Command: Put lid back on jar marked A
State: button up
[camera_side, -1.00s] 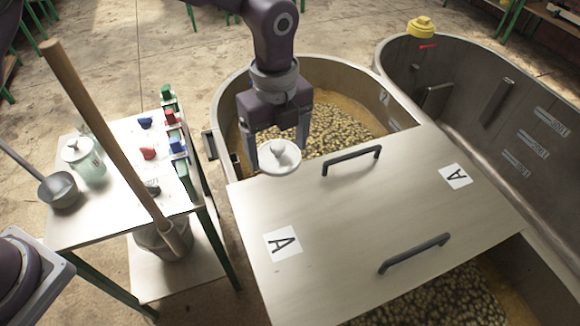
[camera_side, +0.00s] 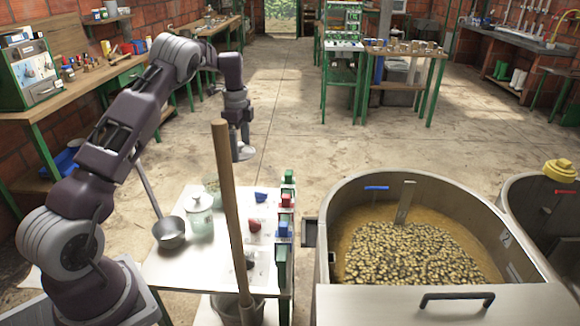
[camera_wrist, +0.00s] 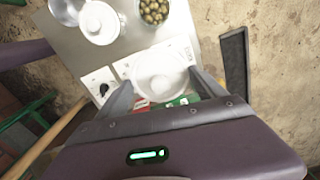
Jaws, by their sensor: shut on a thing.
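My gripper (camera_side: 240,146) is shut on a white round lid (camera_side: 244,154), held level in the air. In the side view it hangs beyond the small table. In the wrist view the lid (camera_wrist: 160,74) sits between the fingers. A lidded glass jar (camera_side: 199,214) stands on the table; its white lid also shows in the wrist view (camera_wrist: 98,22). Next to it stands a jar without a lid (camera_wrist: 153,10), holding greenish beans; it is partly hidden in the side view (camera_side: 211,186). I cannot read an A on either jar.
A bean-filled tank (camera_side: 420,245) with a metal cover (camera_side: 400,310) stands right.

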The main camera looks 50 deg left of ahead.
jog(key=s+a+n, duration=0.3)
jog(key=s+a, duration=0.3)
jog(key=a, duration=0.4)
notch_tip(320, 180, down, 11)
jog(key=shift+w+d+m, duration=0.2)
jog(key=shift+w+m, duration=0.1)
jog(key=shift+f, duration=0.1)
dwell(1.7)
jog(key=o, duration=1.3)
jog(key=shift+c, duration=0.2)
notch_tip(320, 180, up, 7)
